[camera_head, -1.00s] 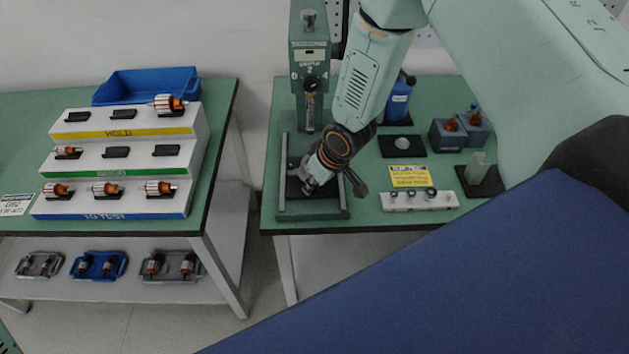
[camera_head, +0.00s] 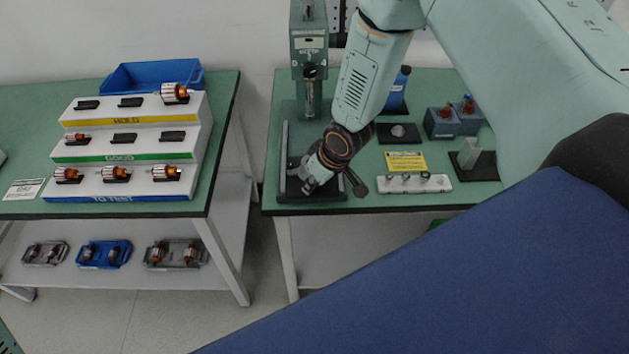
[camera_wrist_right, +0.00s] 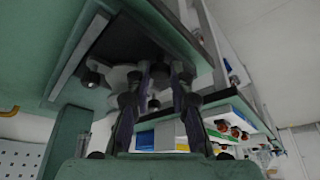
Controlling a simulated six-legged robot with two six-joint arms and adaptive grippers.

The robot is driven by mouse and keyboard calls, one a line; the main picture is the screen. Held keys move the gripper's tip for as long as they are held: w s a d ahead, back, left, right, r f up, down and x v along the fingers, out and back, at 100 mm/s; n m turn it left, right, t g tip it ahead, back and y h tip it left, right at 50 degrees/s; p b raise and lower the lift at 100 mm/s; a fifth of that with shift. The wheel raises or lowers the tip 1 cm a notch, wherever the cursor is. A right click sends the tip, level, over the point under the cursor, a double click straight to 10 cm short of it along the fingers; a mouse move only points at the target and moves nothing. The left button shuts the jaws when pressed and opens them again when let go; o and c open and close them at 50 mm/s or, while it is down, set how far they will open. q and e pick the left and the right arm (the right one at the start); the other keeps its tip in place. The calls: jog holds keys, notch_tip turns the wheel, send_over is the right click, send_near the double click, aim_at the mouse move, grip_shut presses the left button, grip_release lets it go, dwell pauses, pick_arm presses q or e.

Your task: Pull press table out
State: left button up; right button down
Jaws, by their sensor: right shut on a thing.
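The green press (camera_head: 309,62) stands at the left end of the right bench, with its base frame (camera_head: 284,150) below the column. The press table (camera_head: 292,187) is a dark plate low in this base, near the bench's front edge. My right gripper (camera_head: 311,175) reaches down onto it and is shut on its front part. The gripper and arm hide much of the plate. In the right wrist view, my right gripper's fingers (camera_wrist_right: 155,105) close around a small part below the dark plate (camera_wrist_right: 130,45); the exact contact is dim. My left gripper is not in view.
A stepped rack (camera_head: 135,122) with rotors stands on the left bench. A gap separates the benches. Floor shows in front.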

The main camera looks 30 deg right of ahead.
jog(key=shift+s+f, duration=0.15)
jog(key=shift+s, duration=0.05)
jog(key=c, duration=1.5)
grip_release()
jog(key=shift+a, duration=0.1)
jog(key=o, duration=0.3)
jog(key=shift+a, duration=0.1)
jog(key=shift+w+d+r, duration=0.1)
jog(key=shift+d+r, duration=0.1)
jog(key=shift+r, duration=0.3)
jog(key=v, duration=0.6)
jog(key=shift+s+d+r, duration=0.1)
jog(key=shift+s+r, duration=0.15)
jog(key=shift+r, duration=0.05)
